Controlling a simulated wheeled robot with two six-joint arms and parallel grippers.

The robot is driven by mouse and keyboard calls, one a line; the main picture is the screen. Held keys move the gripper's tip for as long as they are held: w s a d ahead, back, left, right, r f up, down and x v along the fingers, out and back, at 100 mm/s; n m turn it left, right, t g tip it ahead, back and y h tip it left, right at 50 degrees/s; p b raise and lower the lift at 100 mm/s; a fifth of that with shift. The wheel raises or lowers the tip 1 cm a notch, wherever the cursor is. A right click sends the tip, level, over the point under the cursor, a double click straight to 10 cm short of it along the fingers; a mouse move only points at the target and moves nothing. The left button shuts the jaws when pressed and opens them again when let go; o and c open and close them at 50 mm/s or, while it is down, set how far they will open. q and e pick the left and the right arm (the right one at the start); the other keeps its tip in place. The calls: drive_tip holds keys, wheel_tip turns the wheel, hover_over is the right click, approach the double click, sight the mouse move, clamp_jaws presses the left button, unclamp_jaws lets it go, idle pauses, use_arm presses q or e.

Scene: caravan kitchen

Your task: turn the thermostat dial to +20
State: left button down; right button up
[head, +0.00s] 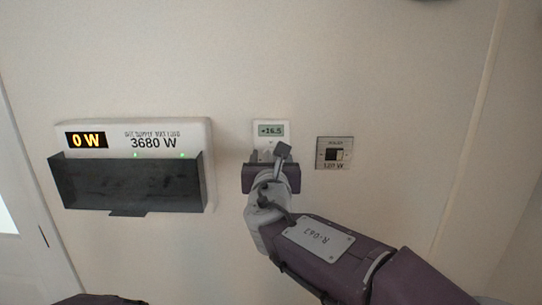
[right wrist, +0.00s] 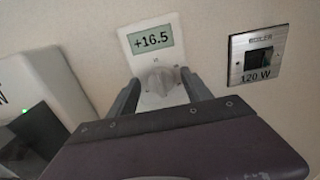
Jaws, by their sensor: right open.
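The thermostat (head: 271,130) is a small white wall unit with a display reading +16.5. It also shows in the right wrist view (right wrist: 150,42), with its round grey-white dial (right wrist: 157,80) below the display. My right gripper (right wrist: 160,88) is open, with one finger on each side of the dial. Whether the fingers touch the dial cannot be told. In the head view my right gripper (head: 270,160) covers the lower part of the thermostat and hides most of the dial. My left gripper is not in view.
A metal switch plate (head: 335,153) marked 120 W is close right of the thermostat. A white power panel (head: 190,140) reading 0 W and 3680 W, with a dark box front (head: 130,185), is to the left. The wall above is clear.

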clamp_jaws()
